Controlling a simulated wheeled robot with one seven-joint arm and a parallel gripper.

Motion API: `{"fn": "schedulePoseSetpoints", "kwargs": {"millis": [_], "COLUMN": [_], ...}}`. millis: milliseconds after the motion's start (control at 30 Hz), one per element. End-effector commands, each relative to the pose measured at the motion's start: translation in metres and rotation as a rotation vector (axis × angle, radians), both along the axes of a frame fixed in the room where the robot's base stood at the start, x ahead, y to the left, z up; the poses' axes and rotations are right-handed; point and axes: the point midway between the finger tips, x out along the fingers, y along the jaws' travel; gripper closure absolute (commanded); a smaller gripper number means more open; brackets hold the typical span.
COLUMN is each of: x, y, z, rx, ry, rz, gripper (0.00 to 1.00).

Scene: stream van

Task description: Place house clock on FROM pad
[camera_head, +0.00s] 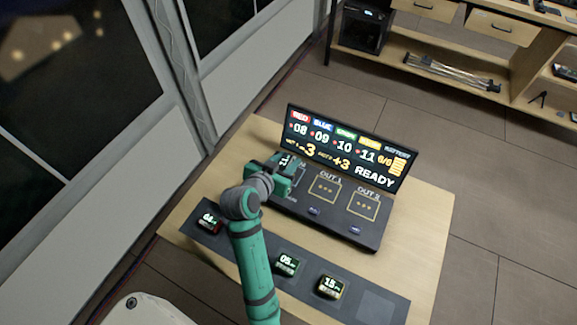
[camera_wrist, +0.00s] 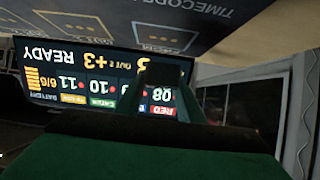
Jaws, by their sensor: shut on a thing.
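My gripper (camera_head: 284,172) is over the left end of the console, shut on a small dark clock (camera_head: 284,160) with white digits on its face. I take this to be the house clock. My gripper covers most of it and the pad area at the console's left, where the FROM pad appears to be; its label is hidden. I cannot tell whether the clock touches the pad. In the wrist view, upside down, a dark block (camera_wrist: 165,73) shows in front of the lit screen.
The console's screen (camera_head: 345,148) stands behind its OUT 1 (camera_head: 323,189) and OUT 2 (camera_head: 363,205) pads. On the dark mat (camera_head: 375,305) sit a red-edged clock (camera_head: 209,221), a green one (camera_head: 287,264) and a yellow one (camera_head: 331,287). The mat's right end is bare.

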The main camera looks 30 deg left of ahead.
Motion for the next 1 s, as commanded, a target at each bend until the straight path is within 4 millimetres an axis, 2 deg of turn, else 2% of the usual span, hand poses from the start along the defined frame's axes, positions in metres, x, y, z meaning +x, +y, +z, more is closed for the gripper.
{"fn": "schedulePoseSetpoints", "kwargs": {"millis": [167, 300, 400, 833, 867, 900, 1000], "x": [0.01, 0.01, 0.01, 0.01, 0.01, 0.01, 0.01], "y": [-0.001, -0.001, -0.001, -0.001, -0.001, -0.001, -0.001], "z": [-0.013, -0.033, -0.041, -0.046, -0.046, -0.045, -0.045], "rx": [-0.001, -0.002, -0.001, 0.0, 0.0, 0.0, 0.0], "ry": [0.002, 0.002, 0.001, 0.001, 0.001, 0.001, 0.001], "rz": [-0.001, 0.001, 0.0, 0.001, 0.001, 0.001, 0.001], "gripper": [0.9, 0.9, 0.9, 0.9, 0.59, 0.49, 0.47]}}
